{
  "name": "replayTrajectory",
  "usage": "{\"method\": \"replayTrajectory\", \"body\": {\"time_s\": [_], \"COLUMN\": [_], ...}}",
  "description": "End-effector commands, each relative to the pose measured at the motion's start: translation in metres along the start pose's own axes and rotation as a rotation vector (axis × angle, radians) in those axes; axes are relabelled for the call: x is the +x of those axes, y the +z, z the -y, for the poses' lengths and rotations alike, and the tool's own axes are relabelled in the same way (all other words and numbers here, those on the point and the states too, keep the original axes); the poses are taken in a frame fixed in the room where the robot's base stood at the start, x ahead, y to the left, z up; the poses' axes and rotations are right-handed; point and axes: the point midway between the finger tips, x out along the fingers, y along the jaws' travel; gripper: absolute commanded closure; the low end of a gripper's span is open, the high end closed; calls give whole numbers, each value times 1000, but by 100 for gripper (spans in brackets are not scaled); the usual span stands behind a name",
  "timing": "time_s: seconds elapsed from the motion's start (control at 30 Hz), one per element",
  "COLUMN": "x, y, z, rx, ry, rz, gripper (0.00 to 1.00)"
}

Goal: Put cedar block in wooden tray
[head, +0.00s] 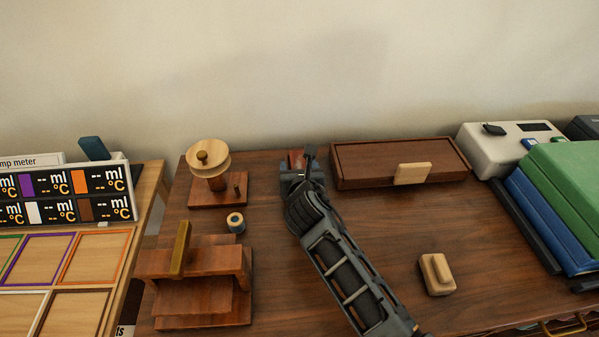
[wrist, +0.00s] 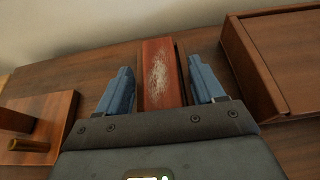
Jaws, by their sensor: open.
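A reddish block with a pale scuffed top (wrist: 160,62), which looks like the cedar block, lies near the back of the dark wooden table. A dark brown strip runs along its right side. My gripper (wrist: 160,78) is open, with one blue finger on each side of the block; I cannot tell whether they touch it. In the head view my gripper (head: 298,172) hides most of the block (head: 296,157). A long, low brown wooden box (head: 365,166) with a pale front tab stands just right of it. No open tray is clearly recognisable.
A pale knobbed block (head: 437,273) lies right, near blue and green cases (head: 565,190). The table's front middle is clear beside my arm.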

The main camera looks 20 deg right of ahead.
Motion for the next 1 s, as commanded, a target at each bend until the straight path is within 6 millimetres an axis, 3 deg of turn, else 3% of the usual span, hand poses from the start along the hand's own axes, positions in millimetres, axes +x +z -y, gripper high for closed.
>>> {"method": "replayTrajectory", "body": {"time_s": [0.17,0.6,0.8,1.0], "x": [-19,-103,-119,-121], "y": [0,2,2,2], "z": [2,0,0,0], "rx": [-1,-1,0,0], "ry": [-3,1,0,0], "rz": [-3,0,0,0], "gripper": [28,28,28,28]}}
